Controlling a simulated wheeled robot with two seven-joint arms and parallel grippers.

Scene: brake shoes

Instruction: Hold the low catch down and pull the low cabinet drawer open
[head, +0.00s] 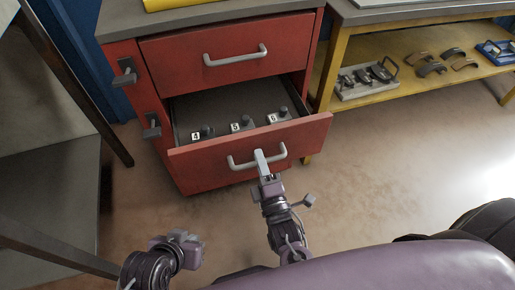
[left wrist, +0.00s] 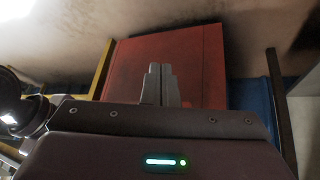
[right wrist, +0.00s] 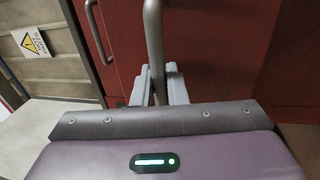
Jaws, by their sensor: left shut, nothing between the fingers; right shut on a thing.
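The red cabinet's low drawer (head: 250,143) stands open, pulled out toward me. My right gripper (head: 261,158) is shut on its grey bar handle (head: 237,164); in the right wrist view the handle (right wrist: 153,35) passes between the fingers (right wrist: 157,88). The low catch (head: 152,127) sticks out at the cabinet's left front edge, below the upper catch (head: 125,74). Nothing touches the low catch. My left gripper (head: 188,238) is shut and empty, in front of the cabinet and well apart from the catch. Its closed fingers (left wrist: 159,82) show against a red panel in the left wrist view.
The open drawer holds several dark knobbed parts by number tags 4, 5 and 6. The upper drawer (head: 225,55) is shut. A yellow-framed bench (head: 420,75) with metal parts on its shelf stands at right. A grey table (head: 50,200) stands at left. Floor between is clear.

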